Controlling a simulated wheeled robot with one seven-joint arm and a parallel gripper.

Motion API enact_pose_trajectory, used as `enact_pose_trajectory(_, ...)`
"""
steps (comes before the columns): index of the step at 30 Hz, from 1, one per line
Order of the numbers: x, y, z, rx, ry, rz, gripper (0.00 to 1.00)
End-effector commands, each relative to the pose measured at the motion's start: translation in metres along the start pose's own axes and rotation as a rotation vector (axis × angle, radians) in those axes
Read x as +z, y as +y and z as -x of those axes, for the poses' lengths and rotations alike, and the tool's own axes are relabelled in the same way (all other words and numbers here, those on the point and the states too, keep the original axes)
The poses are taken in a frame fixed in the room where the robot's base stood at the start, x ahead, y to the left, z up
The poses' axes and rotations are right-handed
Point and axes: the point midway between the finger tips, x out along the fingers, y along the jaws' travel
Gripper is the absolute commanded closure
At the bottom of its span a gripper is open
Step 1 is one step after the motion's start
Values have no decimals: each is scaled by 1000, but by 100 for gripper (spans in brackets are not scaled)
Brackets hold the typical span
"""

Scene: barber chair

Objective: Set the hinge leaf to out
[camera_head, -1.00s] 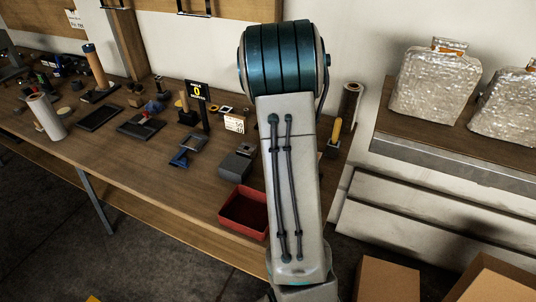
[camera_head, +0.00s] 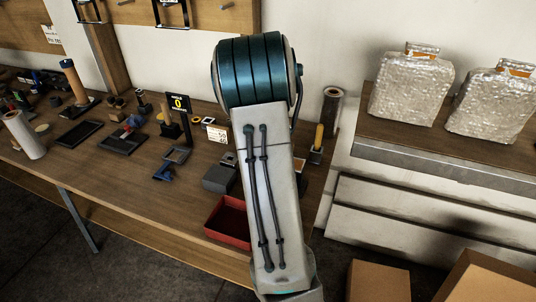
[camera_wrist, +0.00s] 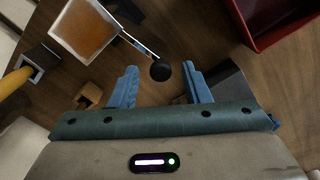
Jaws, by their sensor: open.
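My gripper (camera_wrist: 161,85) is open and empty, with two blue fingers, in the wrist view. A black ball knob (camera_wrist: 161,70) shows between and beyond the fingertips. A thin metal rod runs from it to a light-rimmed square plate with an orange-brown face (camera_wrist: 86,30) at the upper left. This plate may be the hinge leaf, but I cannot tell for certain, nor which position it is in. I cannot tell whether a finger touches the knob.
A red tray (camera_head: 229,222) and a dark grey box (camera_head: 219,179) stand left of my arm on the workbench. A blue-and-grey stand (camera_head: 170,164) is farther left. A yellow-handled tool (camera_head: 318,137) stands just right of my arm.

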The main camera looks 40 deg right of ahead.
Motion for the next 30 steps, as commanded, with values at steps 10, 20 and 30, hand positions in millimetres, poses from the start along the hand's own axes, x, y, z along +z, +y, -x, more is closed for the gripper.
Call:
enact_pose_trajectory(10,-1,1,49,2,6,0,57)
enact_pose_trajectory(20,0,2,118,2,3,-2,57)
enact_pose_trajectory(30,1,1,138,1,0,-3,57)
